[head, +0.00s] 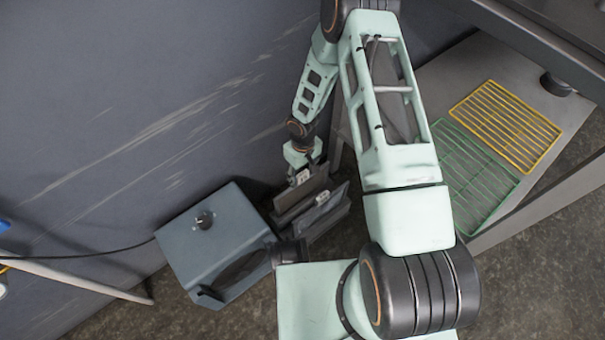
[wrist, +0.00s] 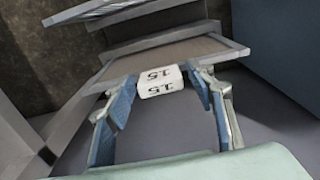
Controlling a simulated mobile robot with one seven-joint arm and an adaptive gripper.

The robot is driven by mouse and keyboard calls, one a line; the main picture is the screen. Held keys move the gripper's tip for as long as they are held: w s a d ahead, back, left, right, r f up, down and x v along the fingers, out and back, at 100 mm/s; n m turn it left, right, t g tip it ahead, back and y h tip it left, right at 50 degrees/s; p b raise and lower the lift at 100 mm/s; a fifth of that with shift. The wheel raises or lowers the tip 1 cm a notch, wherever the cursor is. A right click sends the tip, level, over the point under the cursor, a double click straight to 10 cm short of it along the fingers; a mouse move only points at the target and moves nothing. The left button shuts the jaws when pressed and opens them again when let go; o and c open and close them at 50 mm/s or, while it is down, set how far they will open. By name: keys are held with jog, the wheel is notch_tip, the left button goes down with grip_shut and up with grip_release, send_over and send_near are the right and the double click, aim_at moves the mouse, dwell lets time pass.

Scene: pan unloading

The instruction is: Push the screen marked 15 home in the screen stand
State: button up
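The screen marked 15 (wrist: 205,50) is a flat brown panel in a grey frame, with a white tab (wrist: 160,80) bearing 15 on its near edge. In the head view this screen (head: 308,188) stands low by the wall, its tab upward. My gripper (wrist: 161,77) is open, its blue-padded fingers on either side of the tab; whether they touch it I cannot tell. In the head view the gripper (head: 303,168) is above the screen. The screen stand's slots are hidden, so how deep the screen sits is unclear.
Another grey screen (head: 325,207) stands beside it. A blue-grey box (head: 205,245) with a black knob is close on the left. On the right, a grey shelf (head: 550,100) holds a yellow rack (head: 505,125) and a green rack (head: 468,175). The wall is close behind.

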jog(key=shift+o, duration=0.2)
notch_tip(320, 180, up, 12)
dwell(0.7)
jog(key=shift+r, duration=0.1)
